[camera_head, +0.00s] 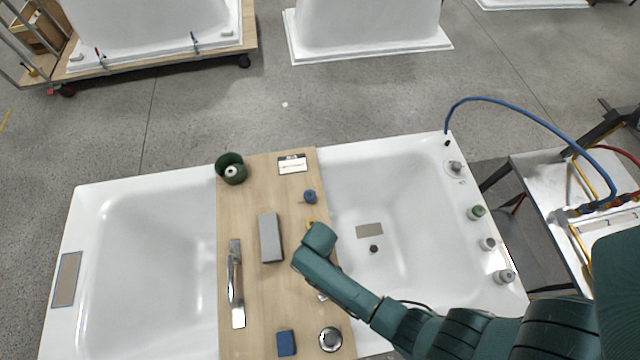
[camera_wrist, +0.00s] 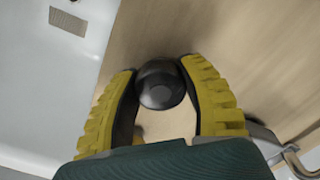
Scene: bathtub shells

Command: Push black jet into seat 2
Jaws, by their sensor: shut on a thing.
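A black jet (camera_wrist: 160,88), dark and round with a paler centre, sits between the two yellow ridged fingers of my gripper (camera_wrist: 160,72) in the wrist view. The fingers are shut on its sides. In the head view my gripper (camera_head: 311,224) is mostly hidden under my wrist, over the right part of the wooden board; the jet is hidden there. Fittings stand along the right tub's right rim: a grey one (camera_head: 455,167), a green-topped one (camera_head: 477,212), a pale one (camera_head: 488,243) and a larger grey one (camera_head: 504,276). I cannot tell which place is seat 2.
The wooden board (camera_head: 250,190) bridges two white tubs. A blue hose (camera_head: 530,108) arches at the upper right.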

